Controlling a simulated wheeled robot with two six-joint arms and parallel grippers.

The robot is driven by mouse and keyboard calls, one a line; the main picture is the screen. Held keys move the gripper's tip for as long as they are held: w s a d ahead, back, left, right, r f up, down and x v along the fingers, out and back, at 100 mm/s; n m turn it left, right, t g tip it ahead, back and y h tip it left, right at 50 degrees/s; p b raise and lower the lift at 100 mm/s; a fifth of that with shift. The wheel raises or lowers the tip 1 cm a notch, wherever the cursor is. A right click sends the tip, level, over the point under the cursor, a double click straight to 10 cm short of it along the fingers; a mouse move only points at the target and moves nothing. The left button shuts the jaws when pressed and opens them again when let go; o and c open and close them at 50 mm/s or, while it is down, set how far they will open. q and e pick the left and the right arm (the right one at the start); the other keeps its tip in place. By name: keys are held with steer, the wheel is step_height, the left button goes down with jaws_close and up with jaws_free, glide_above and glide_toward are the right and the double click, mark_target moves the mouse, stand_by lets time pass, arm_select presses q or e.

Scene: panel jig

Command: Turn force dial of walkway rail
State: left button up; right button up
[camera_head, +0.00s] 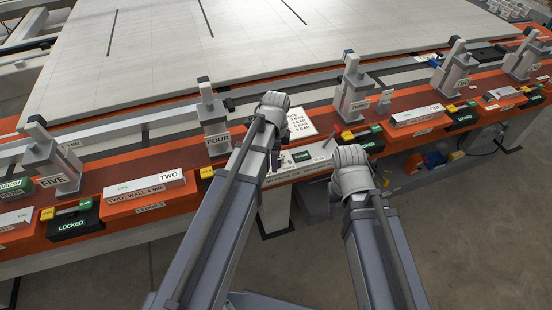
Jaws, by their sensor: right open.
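The walkway rail (105,184) is the long orange-red beam running across the view. A white card (299,122) with bar values stands on it right of the post marked FOUR (215,130). Below the card is a white panel (305,160) with a small green label. I cannot make out the force dial; my arms cover part of this stretch. My left arm reaches up over the rail beside the card, its jaws hidden behind its rounded end. My right gripper (332,147) is open at the panel's right side, mostly hidden by my wrist.
Numbered clamp posts stand along the rail, including FIVE (50,170) and THREE (353,90). Boxes marked TWO (145,190) and ONE (416,115) sit on its front, beside LOCKED latches (72,222). A large pale panel (230,45) lies behind.

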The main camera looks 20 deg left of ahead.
arm_select(q)
jaws_close()
stand_by(0.3)
steer(key=shift+n, duration=0.4)
steer(key=n, duration=0.5)
steer(key=shift+n, duration=0.3)
steer(key=n, duration=0.3)
steer(key=shift+n, duration=0.4)
steer(key=n, duration=0.3)
steer(key=shift+n, duration=0.3)
steer(key=n, duration=1.2)
steer(key=shift+n, duration=0.4)
